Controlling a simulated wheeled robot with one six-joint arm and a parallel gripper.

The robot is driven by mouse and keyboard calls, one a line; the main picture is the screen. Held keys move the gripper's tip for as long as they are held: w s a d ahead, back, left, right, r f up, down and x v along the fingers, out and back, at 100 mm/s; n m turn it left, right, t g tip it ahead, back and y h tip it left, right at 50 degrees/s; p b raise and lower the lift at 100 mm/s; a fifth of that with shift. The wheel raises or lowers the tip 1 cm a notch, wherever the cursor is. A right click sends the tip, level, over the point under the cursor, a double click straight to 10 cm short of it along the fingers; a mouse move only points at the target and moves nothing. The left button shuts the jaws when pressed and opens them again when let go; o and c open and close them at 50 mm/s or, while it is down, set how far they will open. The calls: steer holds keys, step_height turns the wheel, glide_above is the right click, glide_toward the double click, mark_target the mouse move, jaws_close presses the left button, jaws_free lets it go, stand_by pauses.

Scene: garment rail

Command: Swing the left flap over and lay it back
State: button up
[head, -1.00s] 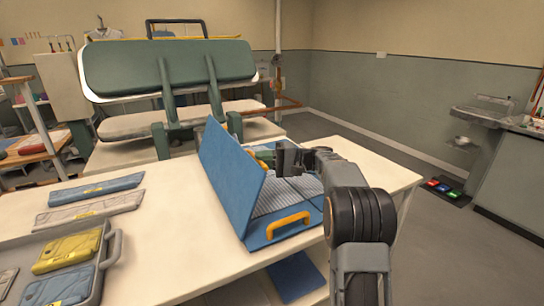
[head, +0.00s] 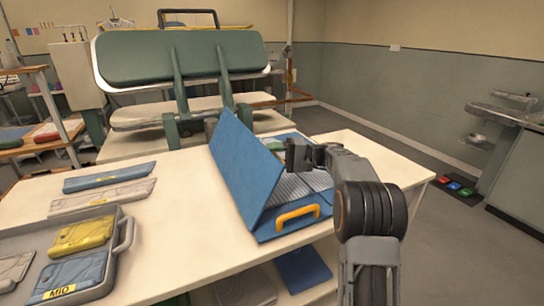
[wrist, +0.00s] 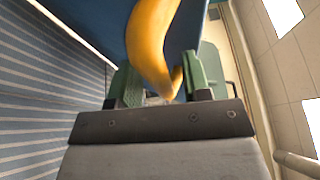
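The blue folding board (head: 285,222) lies on the white table. A striped grey-blue garment shows in part on the board in the head view (head: 300,184) and at the left of the wrist view (wrist: 45,110). My gripper (head: 280,147) is on the right side of the raised flap, near its far end. In the wrist view, my green fingers (wrist: 158,88) are on either side of a yellow handle (wrist: 150,40) and appear closed on it. The fingertips are largely hidden in the head view.
Another yellow handle (head: 297,215) is at the board's front edge. Left on the table are folded blue (head: 110,176) and grey (head: 100,197) garments and a grey tray (head: 123,235) of folded garments. A green press (head: 180,58) stands behind.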

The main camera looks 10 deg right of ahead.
steer(key=shift+d+r, duration=0.1)
steer(key=shift+d, duration=0.05)
steer(key=s+d, duration=0.2)
steer(key=d, duration=1.1)
steer(key=shift+s+d+f+p, duration=0.15)
steer(key=shift+s+f+p, duration=0.05)
steer(key=shift+s+p, duration=0.25)
stand_by(0.3)
